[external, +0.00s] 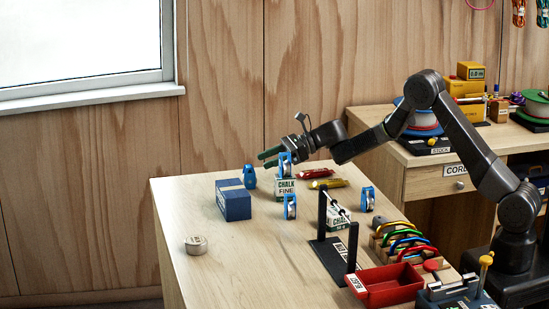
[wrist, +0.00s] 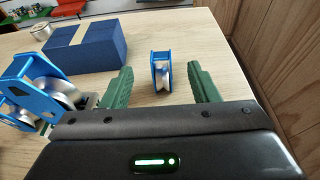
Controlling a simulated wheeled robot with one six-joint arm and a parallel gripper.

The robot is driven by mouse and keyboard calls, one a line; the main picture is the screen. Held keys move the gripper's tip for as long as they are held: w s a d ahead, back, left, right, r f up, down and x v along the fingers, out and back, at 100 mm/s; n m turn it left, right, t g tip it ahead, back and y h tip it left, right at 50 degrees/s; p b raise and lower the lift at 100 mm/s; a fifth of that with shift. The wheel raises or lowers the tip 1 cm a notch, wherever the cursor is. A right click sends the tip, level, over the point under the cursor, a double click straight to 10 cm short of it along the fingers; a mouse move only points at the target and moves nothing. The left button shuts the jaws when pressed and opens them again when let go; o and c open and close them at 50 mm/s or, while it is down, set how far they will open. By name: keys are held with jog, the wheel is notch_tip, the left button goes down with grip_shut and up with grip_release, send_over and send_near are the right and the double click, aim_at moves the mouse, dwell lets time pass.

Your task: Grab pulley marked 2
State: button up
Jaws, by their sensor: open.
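Several blue pulleys with silver wheels are in view; I cannot read a number on any of them. One pulley (external: 249,177) stands upright on the table beside the blue box; in the wrist view what looks like it (wrist: 161,72) stands ahead, between the lines of my fingers and apart from both. A second pulley (external: 286,163) sits on the chalk box. A third (external: 290,207) and a fourth (external: 367,199) stand on the table. A large pulley (wrist: 38,85) shows close at left in the wrist view. My gripper (external: 268,158) is open and empty, its green fingers (wrist: 160,84) spread above the table.
A blue box (external: 234,201) lies beside the pulley, left of it also in the wrist view (wrist: 88,45). Chalk boxes (external: 285,187), red and yellow items and a black rack (external: 328,255) stand to the right. A round tin (external: 196,245) is at front left. A wooden wall lies behind.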

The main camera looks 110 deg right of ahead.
aim_at(251, 165)
jog(key=shift+p+x, duration=1.15)
jog(key=shift+x, duration=2.25)
jog(key=shift+d, duration=0.1)
jog(key=c, duration=1.1)
jog(key=shift+r, duration=0.1)
